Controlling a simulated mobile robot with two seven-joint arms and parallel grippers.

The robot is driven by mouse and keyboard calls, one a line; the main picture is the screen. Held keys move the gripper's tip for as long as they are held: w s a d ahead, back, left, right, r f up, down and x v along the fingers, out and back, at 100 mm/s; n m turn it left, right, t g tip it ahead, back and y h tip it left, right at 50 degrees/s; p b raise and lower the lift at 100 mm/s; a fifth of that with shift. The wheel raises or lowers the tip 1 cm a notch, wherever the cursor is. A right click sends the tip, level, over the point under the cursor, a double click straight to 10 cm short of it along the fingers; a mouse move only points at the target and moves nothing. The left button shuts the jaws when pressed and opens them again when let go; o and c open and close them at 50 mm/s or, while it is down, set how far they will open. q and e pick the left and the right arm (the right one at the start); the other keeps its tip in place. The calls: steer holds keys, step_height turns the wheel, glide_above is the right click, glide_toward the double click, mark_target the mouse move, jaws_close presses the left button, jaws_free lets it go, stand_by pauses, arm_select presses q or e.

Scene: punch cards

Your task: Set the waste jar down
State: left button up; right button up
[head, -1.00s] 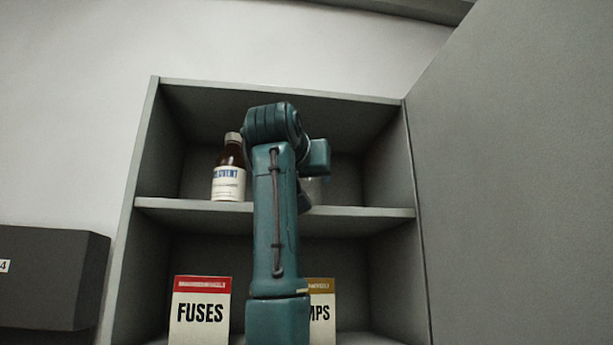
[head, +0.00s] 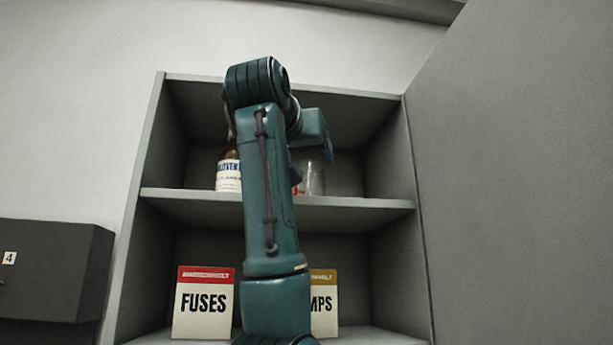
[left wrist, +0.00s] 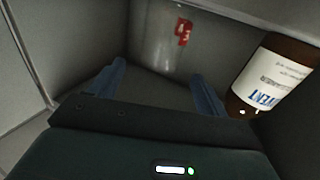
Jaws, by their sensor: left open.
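The waste jar (head: 315,180) is a clear glass jar with a red label low on its left side. It stands upright on the upper shelf, partly behind my left arm. In the left wrist view the jar (left wrist: 160,38) is beyond the fingertips, apart from them. My left gripper (left wrist: 158,70) is open and empty, its two blue fingers spread with the jar ahead of the gap. In the head view its fingers are mostly hidden by the wrist. My right gripper is not in view.
A brown bottle with a white solvent label (head: 228,176) stands left of the jar, and close to one finger in the left wrist view (left wrist: 275,75). The upper shelf (head: 370,203) is free right of the jar. Fuses (head: 205,302) and lamps-type (head: 323,300) boxes stand below.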

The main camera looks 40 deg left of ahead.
arm_select(q)
steer(key=b+v, duration=0.1)
steer(key=v, duration=0.4)
steer(key=shift+s+d, duration=0.1)
steer(key=shift+s, duration=0.05)
stand_by(0.4)
